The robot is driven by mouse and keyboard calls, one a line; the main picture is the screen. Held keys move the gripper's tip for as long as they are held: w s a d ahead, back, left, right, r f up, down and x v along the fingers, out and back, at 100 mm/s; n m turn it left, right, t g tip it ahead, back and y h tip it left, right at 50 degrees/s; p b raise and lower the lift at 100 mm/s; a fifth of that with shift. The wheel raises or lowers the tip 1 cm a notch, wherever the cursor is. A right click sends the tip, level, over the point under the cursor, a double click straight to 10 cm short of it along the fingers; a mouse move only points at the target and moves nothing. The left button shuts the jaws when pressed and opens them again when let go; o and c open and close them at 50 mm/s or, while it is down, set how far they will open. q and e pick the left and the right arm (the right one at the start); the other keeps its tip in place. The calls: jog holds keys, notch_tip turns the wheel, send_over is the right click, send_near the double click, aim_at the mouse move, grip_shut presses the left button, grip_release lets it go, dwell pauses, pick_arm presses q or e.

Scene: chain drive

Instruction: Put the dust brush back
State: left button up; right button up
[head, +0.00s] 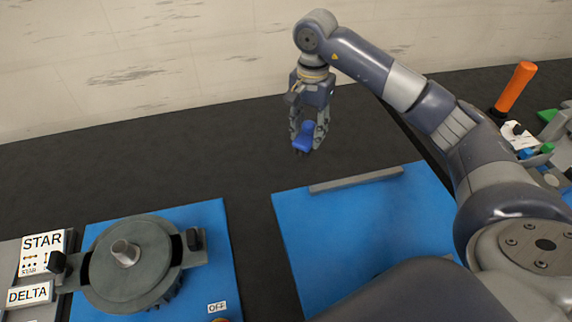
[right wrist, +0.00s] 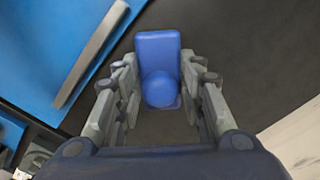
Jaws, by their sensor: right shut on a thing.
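My right gripper (head: 307,137) is shut on the dust brush (head: 303,141), of which a blue part shows between the fingers. In the right wrist view the brush (right wrist: 158,60) shows as a blue block with a rounded blue knob, with the gripper fingers (right wrist: 160,95) on both sides of it. The gripper points down over the dark surface, beyond the far edge of the right blue mat (head: 350,230). I cannot tell how high it is. Any bristles are hidden. My left gripper is not in view.
A grey bar (head: 357,180) lies along the right mat's far edge. A round grey machine part (head: 130,262) sits on the left blue mat (head: 213,225), near STAR (head: 43,250) and DELTA (head: 29,294) plates. An orange cylinder (head: 515,88) stands at far right among small items. The back left is clear.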

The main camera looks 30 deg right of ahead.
jog(key=shift+w+f, duration=0.1)
jog(key=shift+f, duration=0.25)
jog(key=f, duration=0.1)
jog(key=f+p, duration=0.1)
jog(key=f, duration=0.3)
jog(key=shift+s+d, duration=0.2)
jog(key=shift+d, duration=0.05)
jog(key=shift+f+p, duration=0.3)
notch_tip(320, 180, down, 3)
jog(key=shift+a+f+p, duration=0.1)
jog(key=shift+a+p, duration=0.05)
jog(key=shift+p, duration=0.3)
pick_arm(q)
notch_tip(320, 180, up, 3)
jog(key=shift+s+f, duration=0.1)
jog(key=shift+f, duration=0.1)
pick_arm(e)
jog(key=shift+w+f, duration=0.1)
jog(key=shift+f, duration=0.15)
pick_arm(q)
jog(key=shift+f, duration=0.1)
pick_arm(e)
jog(key=shift+f+b, duration=0.2)
jog(key=shift+b, duration=0.1)
jog(key=o, duration=1)
jog(key=shift+r, duration=0.1)
